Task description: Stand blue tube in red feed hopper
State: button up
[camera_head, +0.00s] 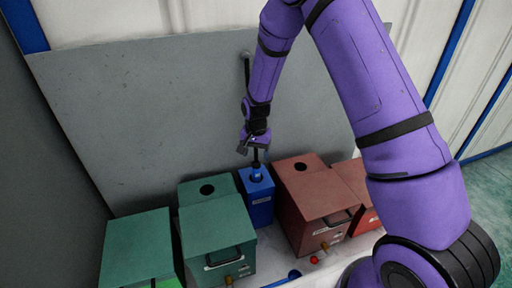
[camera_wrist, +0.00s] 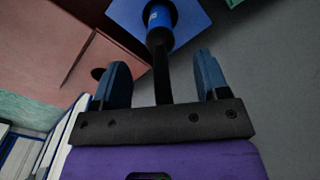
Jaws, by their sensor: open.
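The blue tube (camera_head: 257,172) stands in the round hole on top of the small blue box (camera_head: 260,208), its upper end showing. A thin black stem (camera_wrist: 162,75) rises from the tube (camera_wrist: 159,22) in the wrist view. My gripper (camera_head: 256,147) is above the blue box, pointing down. In the wrist view its fingers (camera_wrist: 162,82) are open, one on each side of the stem with gaps. The red feed hopper (camera_head: 312,197), a dark red box with a round hole in its top, stands just right of the blue box. Its hole looks empty.
A green box (camera_head: 218,228) with a similar hole stands left of the blue box, and another green box (camera_head: 136,247) farther left. A brighter red part (camera_head: 366,218) sits right of the hopper. A grey panel (camera_head: 150,120) rises close behind. A small red ball (camera_head: 314,260) lies in front.

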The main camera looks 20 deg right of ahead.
aim_at(256, 169)
notch_tip(256, 169, down, 8)
jog(key=shift+f, duration=0.15)
dwell(0.3)
jog(key=c, duration=1.2)
notch_tip(256, 169, up, 14)
dwell(0.5)
